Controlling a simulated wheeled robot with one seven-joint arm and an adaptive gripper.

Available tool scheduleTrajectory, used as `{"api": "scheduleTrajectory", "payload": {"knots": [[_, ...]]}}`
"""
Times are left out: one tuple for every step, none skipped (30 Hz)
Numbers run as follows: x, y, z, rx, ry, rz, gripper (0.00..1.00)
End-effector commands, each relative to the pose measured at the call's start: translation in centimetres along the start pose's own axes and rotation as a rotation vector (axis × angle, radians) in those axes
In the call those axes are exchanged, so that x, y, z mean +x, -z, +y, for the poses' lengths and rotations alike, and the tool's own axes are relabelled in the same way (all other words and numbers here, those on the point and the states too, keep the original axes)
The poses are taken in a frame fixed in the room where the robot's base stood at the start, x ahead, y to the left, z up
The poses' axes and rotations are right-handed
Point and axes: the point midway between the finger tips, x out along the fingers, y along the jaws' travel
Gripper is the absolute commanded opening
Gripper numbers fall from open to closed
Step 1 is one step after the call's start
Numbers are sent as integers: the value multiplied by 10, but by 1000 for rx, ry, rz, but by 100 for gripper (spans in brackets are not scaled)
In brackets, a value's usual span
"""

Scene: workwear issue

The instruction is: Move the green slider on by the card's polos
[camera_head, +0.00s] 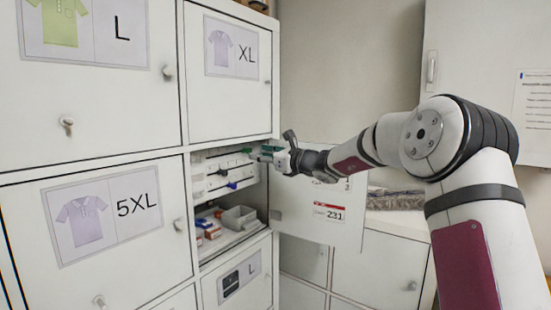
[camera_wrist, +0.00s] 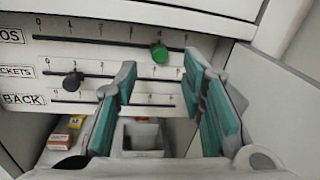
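The green slider (camera_wrist: 158,52) sits on the top slotted row, whose label ends in "OS", toward the right end between the 3 and 5 marks. My gripper (camera_wrist: 161,66) is open and empty, its teal-padded fingers either side of the slider in the picture; whether they reach its depth I cannot tell. In the head view my gripper (camera_head: 268,153) is at the front of the slider panel (camera_head: 212,170). A card (camera_head: 332,182) on the open door is partly hidden by my arm, and its polos line is unreadable.
A dark slider (camera_wrist: 73,80) sits near 1 on the second row. A blue slider (camera_head: 232,185) is lower on the panel. Below are a grey bin (camera_wrist: 141,136) and small boxes (camera_head: 209,228). The open door (camera_head: 290,200) stands close on the right.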

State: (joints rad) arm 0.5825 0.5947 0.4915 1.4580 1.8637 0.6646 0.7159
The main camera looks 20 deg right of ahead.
Motion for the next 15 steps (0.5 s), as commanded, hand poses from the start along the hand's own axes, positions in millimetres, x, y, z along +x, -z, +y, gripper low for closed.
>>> {"api": "scheduleTrajectory", "payload": {"knots": [[-12,-1,-1,-1,3,1,37],[-18,0,-1,-1,3,2,37],[-26,0,-1,-1,2,2,37],[-32,0,-1,-1,3,2,37],[-37,0,-1,-1,2,2,37],[-44,0,-1,-1,2,1,37],[-48,0,-1,-1,2,2,37],[-52,0,-1,0,2,2,37],[-57,0,-1,-1,1,1,37],[-60,0,0,-1,1,1,37],[-62,0,0,-1,1,1,37],[-65,0,0,-1,0,0,37],[-67,0,0,0,0,0,37],[-68,0,0,0,0,0,37],[-69,1,0,1,0,0,37]]}}
